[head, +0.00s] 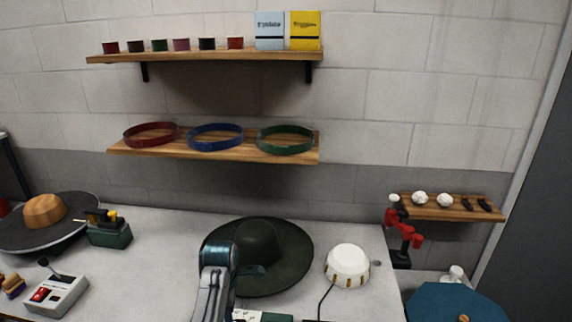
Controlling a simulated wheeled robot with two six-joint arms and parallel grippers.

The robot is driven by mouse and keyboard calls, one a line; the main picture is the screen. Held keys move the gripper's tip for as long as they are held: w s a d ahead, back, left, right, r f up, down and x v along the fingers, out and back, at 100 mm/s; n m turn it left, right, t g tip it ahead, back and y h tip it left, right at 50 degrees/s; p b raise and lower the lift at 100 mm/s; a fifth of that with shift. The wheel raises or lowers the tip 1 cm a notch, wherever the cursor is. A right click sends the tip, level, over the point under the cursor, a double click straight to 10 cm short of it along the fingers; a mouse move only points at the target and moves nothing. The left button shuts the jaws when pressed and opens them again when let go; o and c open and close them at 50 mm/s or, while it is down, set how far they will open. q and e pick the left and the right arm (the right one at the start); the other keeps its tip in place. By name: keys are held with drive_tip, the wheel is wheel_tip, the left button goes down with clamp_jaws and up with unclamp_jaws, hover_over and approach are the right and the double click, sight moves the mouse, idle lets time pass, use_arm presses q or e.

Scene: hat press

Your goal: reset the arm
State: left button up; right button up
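My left arm comes up from the bottom edge, left of centre, with a rounded teal-grey joint in front of the dark green hat. The wide-brimmed dark green hat (283,252) lies on the white table (350,225), crown up, partly hidden by my arm. My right gripper is not in view.
A white dome with gold marks (347,262) and a cord stands right of the hat. A switch box (56,296), a hat form (45,211) and a green device (109,234) stand left. Shelves hold bands (215,137) and tins. A red jointed stand (402,236) is right.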

use_arm(q)
drive_tip(key=s+a+f+m+t, duration=0.1)
drive_tip(key=s+a+f+m, duration=0.25)
drive_tip(key=s, duration=0.55)
drive_tip(key=s+a+f+m+t, duration=0.1)
drive_tip(key=s+a+f+m, duration=0.3)
drive_tip(key=s, duration=0.5)
drive_tip(key=s+a+r+m+t, duration=0.1)
drive_tip(key=s+r+m, duration=0.2)
drive_tip(key=s+m, duration=0.4)
drive_tip(key=s+a+r+m+t, duration=0.1)
drive_tip(key=s+a+r+m, duration=0.3)
drive_tip(key=s, duration=0.6)
wheel_tip(320, 180, down, 38)
drive_tip(key=g+y+b, duration=0.1)
drive_tip(key=g+b, duration=0.1)
drive_tip(key=b, duration=0.6)
drive_tip(key=s+f+b, duration=0.3)
drive_tip(key=s+f, duration=0.6)
drive_tip(key=f, duration=0.4)
drive_tip(key=s+a+f+g+b, duration=0.1)
drive_tip(key=s+f+b, duration=0.2)
drive_tip(key=s+f, duration=0.6)
wheel_tip(320, 180, down, 5)
drive_tip(key=shift+s+a+r+m, duration=0.1)
drive_tip(key=shift+s+a+m, duration=0.2)
drive_tip(key=shift+m, duration=0.05)
